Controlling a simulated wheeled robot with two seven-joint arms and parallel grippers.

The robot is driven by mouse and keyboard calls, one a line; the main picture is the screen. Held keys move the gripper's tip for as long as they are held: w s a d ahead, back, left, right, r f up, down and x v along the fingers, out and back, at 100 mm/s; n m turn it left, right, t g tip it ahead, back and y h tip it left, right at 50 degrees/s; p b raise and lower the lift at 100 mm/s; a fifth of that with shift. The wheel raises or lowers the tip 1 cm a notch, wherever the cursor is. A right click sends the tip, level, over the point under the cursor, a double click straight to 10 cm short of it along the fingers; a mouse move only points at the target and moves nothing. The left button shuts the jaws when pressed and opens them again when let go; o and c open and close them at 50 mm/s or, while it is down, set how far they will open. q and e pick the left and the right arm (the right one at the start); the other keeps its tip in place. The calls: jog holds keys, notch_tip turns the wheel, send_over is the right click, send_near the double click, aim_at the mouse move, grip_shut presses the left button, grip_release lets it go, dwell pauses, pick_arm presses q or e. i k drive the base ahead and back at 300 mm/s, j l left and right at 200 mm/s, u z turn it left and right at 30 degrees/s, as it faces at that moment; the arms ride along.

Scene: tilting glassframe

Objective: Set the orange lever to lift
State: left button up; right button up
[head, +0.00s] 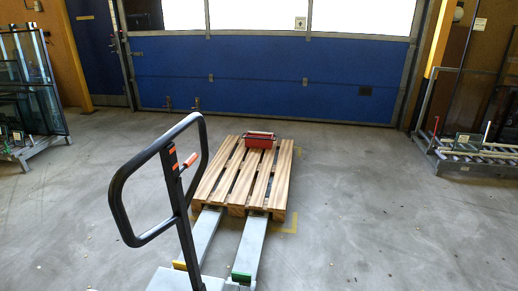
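The orange lever (187,161) sits at the top of a pallet jack's dark post, inside its black loop handle (119,187). The lever is a short orange bar pointing up and to the right. A smaller orange mark (172,150) shows just above it on the post. The pallet jack's grey forks (252,246) run forward to a wooden pallet (279,187) and reach its near end. How far they go under it is hidden. Neither of my grippers is in view.
A red toolbox (259,140) stands on the pallet's far end. Glass racks stand at the left (42,150) and right (478,159). A blue overhead door (270,75) closes off the back. The concrete floor is clear on both sides of the pallet.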

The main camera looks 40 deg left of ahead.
aim_at(194, 156)
jog(key=i+l+u, duration=0.1)
jog(key=i, duration=0.3)
jog(key=i+l, duration=0.1)
jog(key=i, duration=0.35)
jog(key=i+l+u, duration=0.15)
jog(key=i, duration=0.25)
jog(key=i+u, duration=0.45)
jog(key=i+l+u, duration=0.1)
jog(key=i+u, duration=0.3)
jog(key=i, duration=0.2)
jog(key=i+l+u, duration=0.3)
jog(key=i+u, duration=0.15)
jog(key=i, duration=0.05)
